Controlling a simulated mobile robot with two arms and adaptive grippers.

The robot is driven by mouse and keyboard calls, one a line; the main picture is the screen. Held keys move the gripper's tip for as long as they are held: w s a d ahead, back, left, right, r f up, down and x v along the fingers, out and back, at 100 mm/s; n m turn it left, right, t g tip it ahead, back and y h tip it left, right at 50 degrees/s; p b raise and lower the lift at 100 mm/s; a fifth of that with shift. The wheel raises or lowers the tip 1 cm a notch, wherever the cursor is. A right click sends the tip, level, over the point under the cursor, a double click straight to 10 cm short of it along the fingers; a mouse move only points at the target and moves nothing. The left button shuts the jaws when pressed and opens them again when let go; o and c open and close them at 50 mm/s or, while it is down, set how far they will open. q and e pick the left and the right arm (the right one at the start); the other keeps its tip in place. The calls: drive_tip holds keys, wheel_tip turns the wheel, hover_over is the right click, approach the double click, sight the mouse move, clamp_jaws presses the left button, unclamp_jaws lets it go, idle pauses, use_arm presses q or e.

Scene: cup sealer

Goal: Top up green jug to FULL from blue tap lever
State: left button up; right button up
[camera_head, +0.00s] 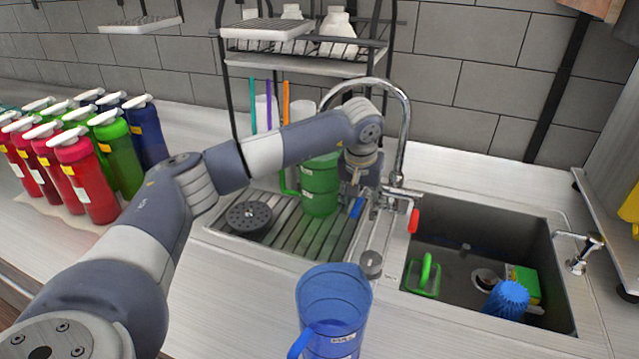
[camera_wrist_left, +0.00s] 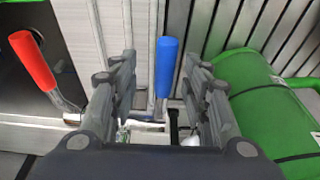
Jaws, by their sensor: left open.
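The green jug (camera_head: 320,187) stands upright on the ribbed drainboard, left of the tap, partly behind my left arm; its fill level is not visible. In the left wrist view the jug (camera_wrist_left: 268,105) is beside the right finger. The chrome tap (camera_head: 405,125) arches behind my arm; its outlet is hidden. The blue tap lever (camera_head: 357,208) is below my left gripper (camera_head: 363,185). In the left wrist view my open gripper (camera_wrist_left: 160,100) has the blue lever (camera_wrist_left: 167,65) between its fingers, with gaps on both sides. The red lever (camera_head: 414,221) is to the right. My right gripper is out of view.
A blue jug (camera_head: 333,300) stands at the front edge. The sink basin (camera_head: 460,255) on the right holds a green-handled item, a blue brush and a sponge. Several bottles (camera_head: 85,180) crowd the left counter. A rack (camera_head: 300,65) stands behind my arm.

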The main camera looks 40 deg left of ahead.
use_arm(q)
wheel_tip(320, 180, up, 7)
drive_tip(key=p, duration=0.4)
drive_tip(key=shift+r, duration=0.2)
